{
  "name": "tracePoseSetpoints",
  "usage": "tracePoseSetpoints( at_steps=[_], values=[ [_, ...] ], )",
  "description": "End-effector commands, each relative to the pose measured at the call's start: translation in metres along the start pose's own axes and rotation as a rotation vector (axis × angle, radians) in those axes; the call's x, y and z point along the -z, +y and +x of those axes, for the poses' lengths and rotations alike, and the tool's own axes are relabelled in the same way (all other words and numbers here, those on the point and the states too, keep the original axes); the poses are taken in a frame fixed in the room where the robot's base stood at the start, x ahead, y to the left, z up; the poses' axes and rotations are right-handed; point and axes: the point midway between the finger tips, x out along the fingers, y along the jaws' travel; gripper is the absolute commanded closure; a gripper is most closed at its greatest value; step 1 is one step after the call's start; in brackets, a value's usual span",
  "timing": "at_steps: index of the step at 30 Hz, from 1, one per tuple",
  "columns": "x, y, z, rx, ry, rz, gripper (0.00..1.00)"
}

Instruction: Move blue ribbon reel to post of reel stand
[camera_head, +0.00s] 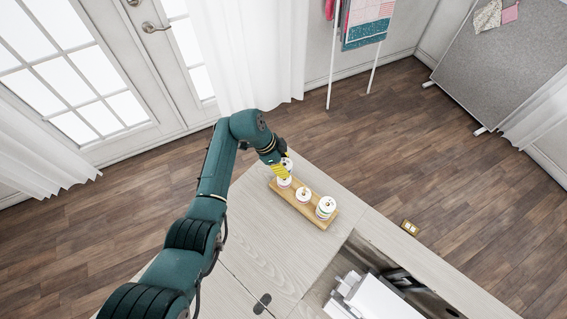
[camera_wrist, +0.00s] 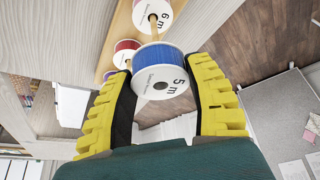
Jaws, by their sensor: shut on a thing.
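My gripper (camera_wrist: 163,84) is shut on the blue ribbon reel (camera_wrist: 168,57), with one yellow-padded finger on each side. The reel's white end, marked 5 m, faces the wrist camera and shows a dark centre hole. The wooden reel stand (camera_wrist: 122,29) lies behind it in the wrist view. A wooden post shows just beyond the blue reel, beside the reel marked 6 m; whether the blue reel is around a post cannot be told. In the head view, my gripper (camera_head: 280,171) is at the upper-left end of the stand (camera_head: 315,219), hiding part of that end.
Other reels are on the stand, including a 6 m reel (camera_wrist: 153,15) and a red reel (camera_wrist: 125,46). The stand sits on the pale cabinet top (camera_head: 262,232), near its far corner. An open compartment with a white machine (camera_head: 375,298) is at lower right. The cabinet top's left part is clear.

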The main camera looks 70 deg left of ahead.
Motion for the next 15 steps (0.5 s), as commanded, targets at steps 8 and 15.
tracePoseSetpoints(
  at_steps=[8,15],
  values=[
    [-0.0031,-0.0001,0.0077,0.0,0.0,0.0,0.73],
    [-0.0029,-0.0002,0.0072,0.0,0.0,0.0,0.73]
  ],
)
